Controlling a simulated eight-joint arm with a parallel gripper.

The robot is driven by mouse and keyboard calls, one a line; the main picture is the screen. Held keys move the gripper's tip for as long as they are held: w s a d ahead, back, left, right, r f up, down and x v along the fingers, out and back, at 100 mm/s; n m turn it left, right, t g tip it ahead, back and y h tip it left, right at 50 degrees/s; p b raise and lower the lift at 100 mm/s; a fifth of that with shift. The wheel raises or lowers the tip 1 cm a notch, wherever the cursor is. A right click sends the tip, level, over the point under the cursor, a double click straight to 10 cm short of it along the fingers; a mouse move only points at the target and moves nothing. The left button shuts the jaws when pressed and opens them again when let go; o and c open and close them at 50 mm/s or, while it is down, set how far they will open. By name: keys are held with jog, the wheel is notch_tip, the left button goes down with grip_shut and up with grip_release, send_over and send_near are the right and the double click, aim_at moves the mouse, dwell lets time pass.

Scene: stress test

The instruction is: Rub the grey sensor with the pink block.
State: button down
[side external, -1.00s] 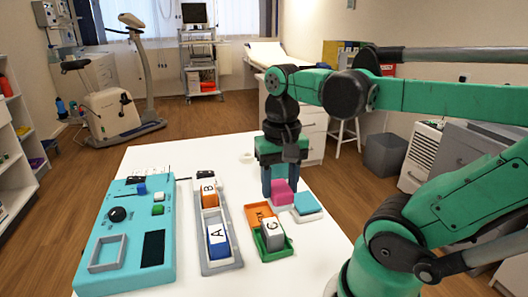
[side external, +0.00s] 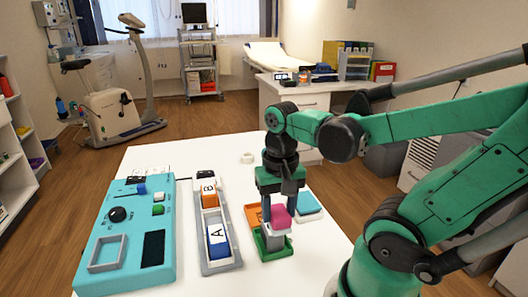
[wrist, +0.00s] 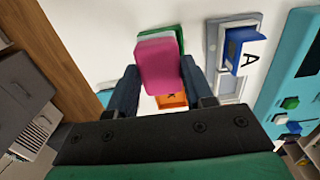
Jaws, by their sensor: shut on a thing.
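The pink block (side external: 281,217) is between the fingers of my gripper (side external: 279,208), which is shut on it. In the wrist view the pink block (wrist: 158,64) shows between the two dark fingers. It appears raised, in front of the grey-white letter block (side external: 276,243) in the green tray (side external: 262,252), and hides part of both. I cannot tell the gap below it. The teal console (side external: 113,270) at left carries a dark rectangular patch (side external: 153,248) and a grey square frame (side external: 98,267). I cannot tell which is the grey sensor.
The grey tray (side external: 228,266) holds blue block A (side external: 218,241) and orange block B (side external: 209,192) between my gripper and the console. An orange tray (side external: 253,216) and a blue-white pad (side external: 306,204) lie close by. The console has a black knob (side external: 117,214).

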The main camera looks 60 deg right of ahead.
jog(key=shift+f, duration=0.85)
jog(key=shift+w+f, duration=0.1)
jog(key=shift+f, duration=0.7)
jog(key=shift+w+d+r, duration=0.1)
jog(key=shift+w+d, duration=0.75)
jog(key=shift+d, duration=0.05)
jog(key=shift+w+d, duration=1.3)
jog(key=shift+s+a+r, duration=0.1)
jog(key=shift+s+a, duration=2.1)
jog(key=shift+a, duration=0.05)
jog(key=shift+r, duration=4.05)
jog(key=shift+d, duration=0.1)
